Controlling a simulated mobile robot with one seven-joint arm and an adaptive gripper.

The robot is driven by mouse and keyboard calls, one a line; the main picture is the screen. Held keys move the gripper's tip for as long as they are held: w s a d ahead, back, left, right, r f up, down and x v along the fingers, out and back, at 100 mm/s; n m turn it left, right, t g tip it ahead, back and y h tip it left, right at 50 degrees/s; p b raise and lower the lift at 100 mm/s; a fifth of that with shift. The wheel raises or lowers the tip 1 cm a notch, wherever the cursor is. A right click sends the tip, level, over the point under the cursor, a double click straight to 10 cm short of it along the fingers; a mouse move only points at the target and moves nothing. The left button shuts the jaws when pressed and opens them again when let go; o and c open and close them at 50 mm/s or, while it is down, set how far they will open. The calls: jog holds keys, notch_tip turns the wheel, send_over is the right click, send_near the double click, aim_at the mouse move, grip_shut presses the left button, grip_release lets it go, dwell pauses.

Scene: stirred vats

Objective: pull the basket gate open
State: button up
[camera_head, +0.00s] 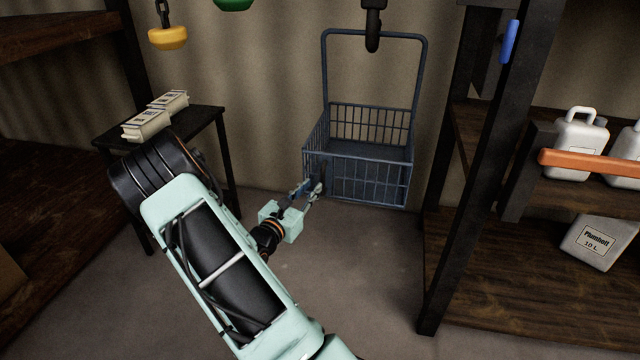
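The basket (360,158) is a dark blue wire basket with a tall handle frame (375,36), in front of the back wall in the head view. Its front side is a barred panel (368,182) that stands upright; I cannot tell whether this is the gate. My gripper (315,188) is at the basket's front left corner, low down. A small dark blue piece shows between or beside its fingers. I cannot tell whether the fingers touch it, or whether they are open or shut.
A dark hook (373,28) hangs in front of the handle frame. A small table (205,117) with boxes (158,114) stands at left. Shelving (465,240) with white canisters (578,146) and an orange bar (590,165) is at right. The floor (340,270) between is clear.

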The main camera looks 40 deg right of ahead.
aim_at(322, 178)
jog(key=shift+n+t, duration=0.3)
jog(key=shift+n, duration=0.3)
jog(key=x, duration=0.3)
jog(key=f+b+x, duration=0.1)
jog(key=x, duration=0.2)
jog(key=f+b+x, duration=0.1)
jog(key=x, duration=0.2)
jog(key=shift+w+d+f, duration=0.1)
jog(key=shift+w+d, duration=0.15)
jog(key=shift+w, duration=0.2)
grip_shut()
